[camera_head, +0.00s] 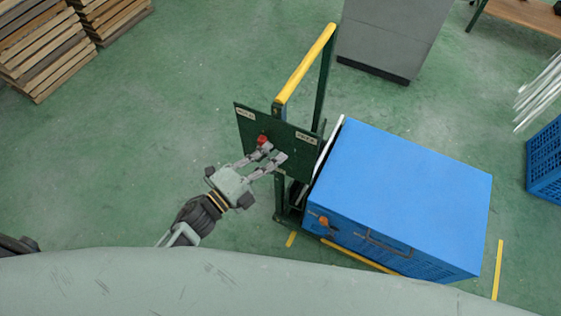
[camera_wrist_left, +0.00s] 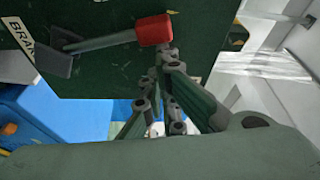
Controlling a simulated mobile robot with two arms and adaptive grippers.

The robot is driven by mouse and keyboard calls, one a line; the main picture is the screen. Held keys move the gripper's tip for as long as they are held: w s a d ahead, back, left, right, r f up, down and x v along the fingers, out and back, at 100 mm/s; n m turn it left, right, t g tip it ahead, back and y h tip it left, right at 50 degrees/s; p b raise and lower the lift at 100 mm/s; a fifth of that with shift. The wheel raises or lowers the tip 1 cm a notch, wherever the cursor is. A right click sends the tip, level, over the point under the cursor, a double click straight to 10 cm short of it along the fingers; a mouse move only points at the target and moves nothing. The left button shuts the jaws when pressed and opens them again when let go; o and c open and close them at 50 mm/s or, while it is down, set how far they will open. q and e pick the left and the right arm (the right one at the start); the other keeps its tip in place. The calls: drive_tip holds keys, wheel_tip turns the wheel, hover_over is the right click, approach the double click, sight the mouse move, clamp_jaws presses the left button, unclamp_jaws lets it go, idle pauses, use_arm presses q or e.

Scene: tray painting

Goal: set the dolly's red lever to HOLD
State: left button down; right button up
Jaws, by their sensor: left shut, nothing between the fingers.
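The dolly's dark green plate (camera_head: 288,150) stands below its yellow handle (camera_head: 306,62). It has a pale label (camera_head: 245,113) at its left and another (camera_head: 306,138) at its right, both small here. The red lever knob (camera_head: 262,140) is between them, nearer the left label. In the left wrist view the red knob (camera_wrist_left: 154,30) is on a grey lever arm, and a partly cut-off label (camera_wrist_left: 20,36) reads "BRA…". My left gripper (camera_head: 272,157) is shut and empty, its fingertips right beside the knob; I cannot tell whether they touch. My right gripper is out of view.
A large blue crate (camera_head: 410,180) sits on the dolly, right of the plate. A grey cabinet (camera_head: 390,35) stands behind. Wooden pallets (camera_head: 40,50) are at the far left, another blue crate (camera_head: 545,165) at the right edge. The green floor left of the dolly is clear.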

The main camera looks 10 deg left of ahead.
use_arm(q)
drive_tip(key=shift+w+a, duration=0.3)
drive_tip(key=shift+a, duration=0.55)
drive_tip(key=shift+w+a, duration=0.25)
drive_tip(key=shift+a, duration=0.6)
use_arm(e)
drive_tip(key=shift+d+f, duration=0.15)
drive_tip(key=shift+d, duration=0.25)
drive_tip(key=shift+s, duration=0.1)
